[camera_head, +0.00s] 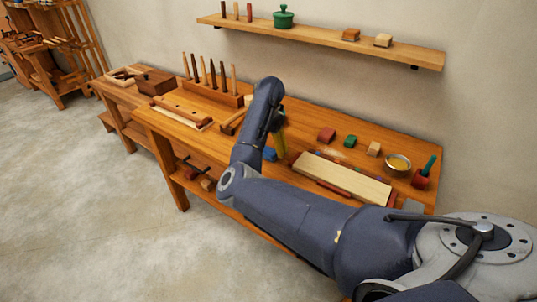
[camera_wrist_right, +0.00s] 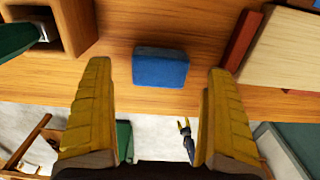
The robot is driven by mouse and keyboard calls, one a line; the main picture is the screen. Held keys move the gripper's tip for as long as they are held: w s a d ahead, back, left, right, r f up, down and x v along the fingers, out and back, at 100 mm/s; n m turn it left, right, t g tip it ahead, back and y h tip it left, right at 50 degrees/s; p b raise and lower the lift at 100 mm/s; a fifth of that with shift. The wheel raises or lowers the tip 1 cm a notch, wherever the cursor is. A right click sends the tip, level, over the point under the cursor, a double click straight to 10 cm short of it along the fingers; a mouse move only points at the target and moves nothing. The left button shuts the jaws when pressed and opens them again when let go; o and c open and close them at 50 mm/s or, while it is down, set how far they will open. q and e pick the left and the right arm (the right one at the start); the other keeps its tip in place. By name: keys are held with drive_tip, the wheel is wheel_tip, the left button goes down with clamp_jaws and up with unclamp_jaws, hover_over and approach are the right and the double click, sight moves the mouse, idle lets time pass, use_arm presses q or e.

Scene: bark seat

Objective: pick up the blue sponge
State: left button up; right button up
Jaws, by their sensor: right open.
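The blue sponge (camera_head: 269,154) lies on the wooden workbench near its front edge, partly hidden by my right arm in the head view. In the right wrist view the sponge (camera_wrist_right: 160,68) is a blue block on the wood, seen between the tips of the two yellow fingers. My right gripper (camera_wrist_right: 158,70) is open with nothing held in it. In the head view the right gripper (camera_head: 281,143) points down at the bench beside the sponge, mostly hidden by my arm. My left gripper is in neither view.
A pale board (camera_head: 345,178) lies to the right of the sponge. Behind it are a red block (camera_head: 326,134), a green block (camera_head: 350,141) and a bowl of yellow contents (camera_head: 398,164). A tool rack (camera_head: 210,88) stands to the left. A shelf (camera_head: 330,40) hangs on the wall.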

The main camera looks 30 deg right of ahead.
sight(269, 150)
drive_tip(key=shift+f, duration=1.2)
drive_tip(key=shift+c, duration=0.6)
drive_tip(key=c, duration=0.9)
drive_tip(key=shift+r, duration=0.1)
drive_tip(key=shift+c, duration=0.2)
wheel_tip(269, 150, up, 20)
